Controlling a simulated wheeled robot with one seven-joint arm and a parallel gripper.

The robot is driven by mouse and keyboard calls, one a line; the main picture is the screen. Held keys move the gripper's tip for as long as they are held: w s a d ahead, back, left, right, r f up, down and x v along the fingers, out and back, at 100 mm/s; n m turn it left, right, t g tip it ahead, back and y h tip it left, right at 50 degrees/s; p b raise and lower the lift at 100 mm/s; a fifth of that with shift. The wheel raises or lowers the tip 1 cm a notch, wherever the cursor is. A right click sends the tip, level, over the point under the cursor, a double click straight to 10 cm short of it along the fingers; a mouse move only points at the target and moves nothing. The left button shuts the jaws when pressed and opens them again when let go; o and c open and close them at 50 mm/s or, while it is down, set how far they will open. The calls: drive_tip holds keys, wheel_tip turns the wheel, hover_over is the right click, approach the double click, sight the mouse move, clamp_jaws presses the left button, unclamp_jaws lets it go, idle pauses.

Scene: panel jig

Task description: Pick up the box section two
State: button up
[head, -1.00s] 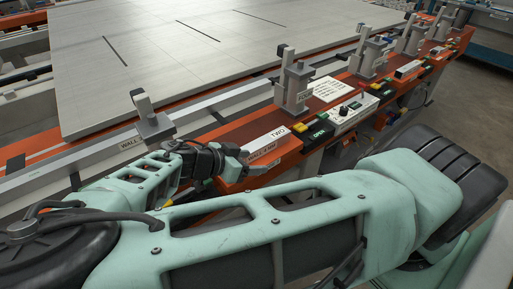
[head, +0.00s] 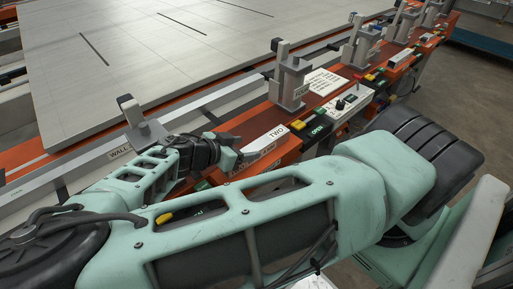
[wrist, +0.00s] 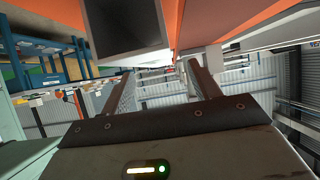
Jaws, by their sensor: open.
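Box section two is a pale bar marked "TWO" (head: 266,140), lying on the orange rail in the head view. My gripper (head: 230,146) is at its near left end, with the fingers pointing toward it. In the wrist view my gripper (wrist: 160,78) is open, with nothing between its two fingers. A dark hollow end with a pale metal rim (wrist: 164,24) shows above the fingers there and looks like the end of the box section. I cannot tell from the head view whether a finger touches it.
A grey upright clamp (head: 140,128) stands behind my wrist, and another (head: 290,80) stands beyond the box section. A control box (head: 345,104) and a white label plate (head: 324,82) are farther along the rail. A large pale panel (head: 150,50) lies behind.

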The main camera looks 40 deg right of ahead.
sight(257, 145)
drive_tip(key=x, duration=0.4)
drive_tip(key=shift+s+d+r+p, duration=0.1)
drive_tip(key=shift+d+p, duration=0.05)
drive_tip(key=shift+p, duration=0.25)
drive_tip(key=c, duration=1.2)
drive_tip(key=shift+c, duration=0.2)
